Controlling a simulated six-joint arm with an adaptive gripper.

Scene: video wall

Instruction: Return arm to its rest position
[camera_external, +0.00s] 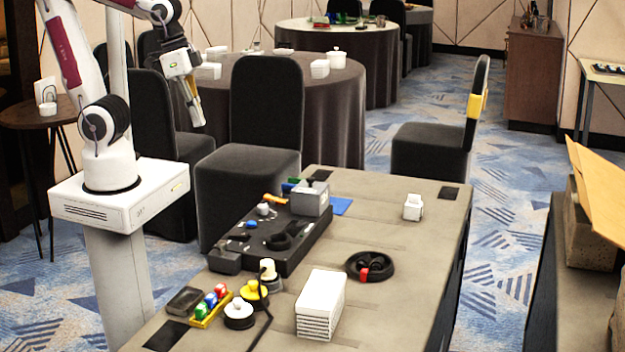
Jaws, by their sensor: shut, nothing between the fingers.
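My gripper (193,101) hangs at the upper left, pointing down, in the air beyond the far left side of the work table (405,275). Its fingers look close together, and nothing shows between them. My arm is raised and folded above its white base box, clear of the table and of the things on it. The upper part of the arm is cut off by the top edge of the view.
The table holds a black tray (262,262) with small parts, a grey box (310,198), a white stack (320,304), a black coil (385,264) and a small white block (413,207). A black chair (266,110) stands right of my gripper. The table's right half is mostly clear.

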